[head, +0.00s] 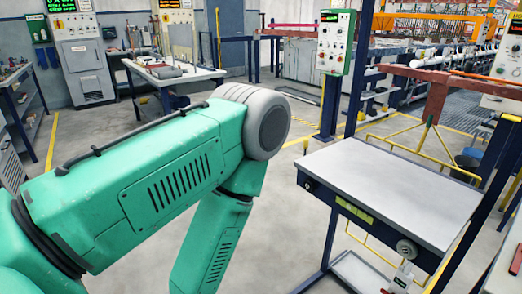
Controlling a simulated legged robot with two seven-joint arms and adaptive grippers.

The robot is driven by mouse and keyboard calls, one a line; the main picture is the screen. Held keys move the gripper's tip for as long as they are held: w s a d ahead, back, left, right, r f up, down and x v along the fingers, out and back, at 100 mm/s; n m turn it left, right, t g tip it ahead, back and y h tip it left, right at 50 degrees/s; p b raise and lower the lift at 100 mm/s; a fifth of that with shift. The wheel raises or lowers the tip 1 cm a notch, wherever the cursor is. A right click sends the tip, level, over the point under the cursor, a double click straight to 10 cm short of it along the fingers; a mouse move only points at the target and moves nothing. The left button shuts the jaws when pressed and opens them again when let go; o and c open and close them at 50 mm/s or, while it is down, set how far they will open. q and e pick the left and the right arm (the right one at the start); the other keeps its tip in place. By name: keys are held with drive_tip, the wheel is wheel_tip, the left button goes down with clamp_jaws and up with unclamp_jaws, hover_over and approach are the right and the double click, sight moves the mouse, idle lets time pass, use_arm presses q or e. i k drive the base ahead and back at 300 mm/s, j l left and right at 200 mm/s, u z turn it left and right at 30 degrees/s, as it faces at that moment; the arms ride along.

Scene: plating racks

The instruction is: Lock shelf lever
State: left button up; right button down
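The shelf (400,185) is a grey flat-topped unit on dark blue posts, right of centre, and its top is bare. A round grey fitting (406,248) sits on its front edge near the right corner; it may be the lever's mount, but I cannot tell its setting. A small pale piece (403,278) hangs just below it, too small to identify. A dark round fitting shows at the front edge's left end. My green arm comes in from the left, bends at a grey elbow and runs down out of the picture. Neither gripper is visible.
A yellow rail frame (425,150) stands behind the shelf. A control box (335,42) is on a post at the back. A workbench (172,75) and grey cabinets stand at the back left. Open floor (320,135) lies between my arm and the shelf.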

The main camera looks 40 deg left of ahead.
sight(306, 141)
drive_tip(key=u, duration=0.8)
drive_tip(key=i+j+z, duration=0.15)
drive_tip(key=j, duration=0.3)
drive_tip(key=i+j+z, duration=0.1)
drive_tip(key=i+j, duration=0.2)
drive_tip(key=j, duration=0.15)
drive_tip(key=i+j+z, duration=0.15)
drive_tip(key=j, duration=0.35)
drive_tip(key=i+j+z, duration=0.15)
drive_tip(key=j, duration=0.35)
drive_tip(key=i+j+z, duration=0.15)
drive_tip(key=j, duration=0.35)
drive_tip(key=i+j+z, duration=0.1)
drive_tip(key=j, duration=0.45)
drive_tip(key=i+j+z, duration=0.15)
drive_tip(key=j, duration=0.4)
